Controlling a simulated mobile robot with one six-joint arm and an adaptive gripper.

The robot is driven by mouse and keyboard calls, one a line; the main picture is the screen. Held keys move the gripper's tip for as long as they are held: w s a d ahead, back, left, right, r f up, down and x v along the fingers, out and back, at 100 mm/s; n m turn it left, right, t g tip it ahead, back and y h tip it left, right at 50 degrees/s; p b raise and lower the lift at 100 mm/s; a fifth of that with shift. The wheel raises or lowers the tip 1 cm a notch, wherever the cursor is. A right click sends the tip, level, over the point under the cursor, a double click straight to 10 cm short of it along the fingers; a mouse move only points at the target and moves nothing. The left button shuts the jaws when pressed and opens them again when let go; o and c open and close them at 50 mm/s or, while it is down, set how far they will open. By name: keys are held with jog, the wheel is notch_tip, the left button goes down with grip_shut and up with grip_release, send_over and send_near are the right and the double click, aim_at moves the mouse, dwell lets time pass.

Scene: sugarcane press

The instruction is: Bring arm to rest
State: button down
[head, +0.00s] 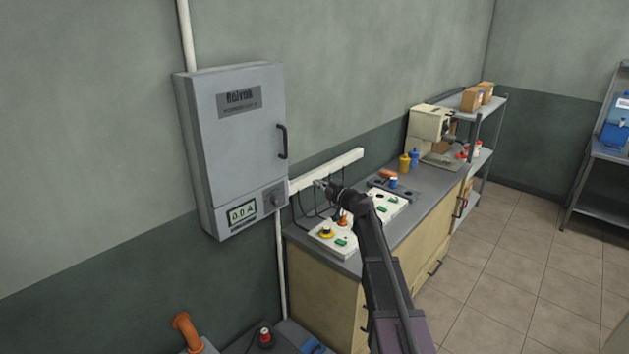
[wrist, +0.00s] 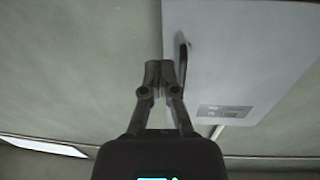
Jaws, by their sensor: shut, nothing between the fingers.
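My arm (head: 378,260) reaches up from the bottom of the head view toward the wall. My gripper (head: 320,184) is at its far end, to the right of the grey wall cabinet (head: 245,135) and in front of the white wall rail (head: 345,163). In the wrist view my gripper (wrist: 160,72) is shut, with its fingertips together and nothing between them. The cabinet (wrist: 240,60) fills the right of that view, its dark handle (wrist: 181,55) just beside the fingertips in the picture. I cannot tell the depth gap. The cabinet door looks closed.
A counter (head: 420,192) under the arm bears white panels with coloured knobs (head: 326,232), bottles and a beige machine (head: 430,125). An orange pipe (head: 187,330) stands at the bottom left. A shelf (head: 478,135) stands behind. The tiled floor (head: 520,270) at right is clear.

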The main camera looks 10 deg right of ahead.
jog(key=shift+d, duration=0.1)
jog(key=s+d+m+t+h, duration=0.3)
jog(key=s+d+m+h, duration=0.3)
jog(key=d+m+h, duration=0.45)
jog(key=s+d+f+g+h, duration=0.2)
jog(key=s+f+g+h, duration=0.35)
jog(key=s+f, duration=0.25)
jog(key=s+a+f+n+g+y, duration=0.1)
jog(key=s+a+f+g+y, duration=0.1)
jog(key=s, duration=0.7)
jog(key=s+a+f+n+g+y, duration=0.1)
jog(key=s+a+f+g, duration=0.4)
jog(key=s, duration=0.4)
jog(key=s+a+f+n+g+y, duration=0.1)
jog(key=s+a+f+g+y, duration=0.1)
jog(key=s+g, duration=0.3)
jog(key=s+a+f, duration=0.1)
jog(key=s, duration=0.3)
jog(key=shift+a+f+y, duration=0.15)
jog(key=shift+f+y, duration=0.15)
jog(key=shift+f, duration=0.05)
jog(key=shift+n, duration=0.25)
